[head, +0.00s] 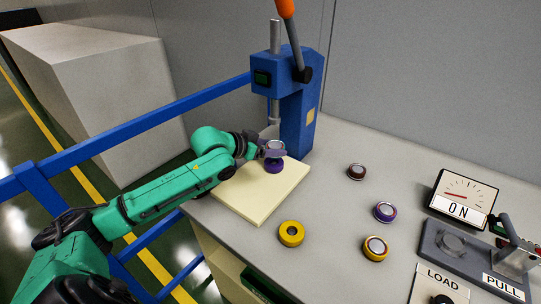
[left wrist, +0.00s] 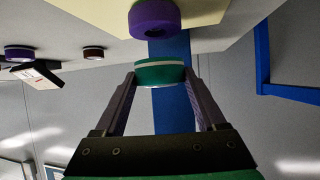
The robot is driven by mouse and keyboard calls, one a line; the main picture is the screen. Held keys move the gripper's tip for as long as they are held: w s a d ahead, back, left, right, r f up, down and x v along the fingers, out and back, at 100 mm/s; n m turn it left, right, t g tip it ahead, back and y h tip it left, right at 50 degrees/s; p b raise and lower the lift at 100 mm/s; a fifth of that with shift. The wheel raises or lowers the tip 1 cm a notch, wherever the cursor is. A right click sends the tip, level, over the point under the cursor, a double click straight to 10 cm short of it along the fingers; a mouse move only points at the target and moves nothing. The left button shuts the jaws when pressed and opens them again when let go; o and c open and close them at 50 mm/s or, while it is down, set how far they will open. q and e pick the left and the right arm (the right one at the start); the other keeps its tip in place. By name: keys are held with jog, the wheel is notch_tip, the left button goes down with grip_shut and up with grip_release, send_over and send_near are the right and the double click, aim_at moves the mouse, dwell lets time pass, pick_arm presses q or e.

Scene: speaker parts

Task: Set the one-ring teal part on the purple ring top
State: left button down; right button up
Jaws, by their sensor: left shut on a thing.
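My left gripper (head: 268,147) is shut on the teal part (left wrist: 160,73), a short round piece with one pale ring band, as the left wrist view shows between its fingers. In the head view the part is small and partly hidden by the gripper. The purple ring (head: 273,167) sits on the pale yellow board (head: 250,200), just below the gripper. In the left wrist view, which looks upside down, the purple ring (left wrist: 155,19) shows a dark central hole and a gap separates it from the teal part. My right gripper is not in view.
A blue press (head: 297,110) stands just behind the board. To the right lie a yellow ring (head: 291,233), a yellow part (head: 376,248), a purple part (head: 385,212) and a brown part (head: 357,172). A gauge (head: 465,194) and a lever fixture (head: 480,255) are farther right.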

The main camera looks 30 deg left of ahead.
pick_arm(q)
jog(key=shift+s+f, duration=0.1)
jog(key=shift+f, duration=1.35)
grip_release()
jog(key=shift+f, duration=0.15)
jog(key=shift+s+a, duration=0.15)
jog(key=shift+s, duration=0.15)
jog(key=p+v, duration=0.4)
jog(key=v, duration=0.7)
jog(key=shift+r, duration=0.45)
jog(key=shift+s, duration=0.1)
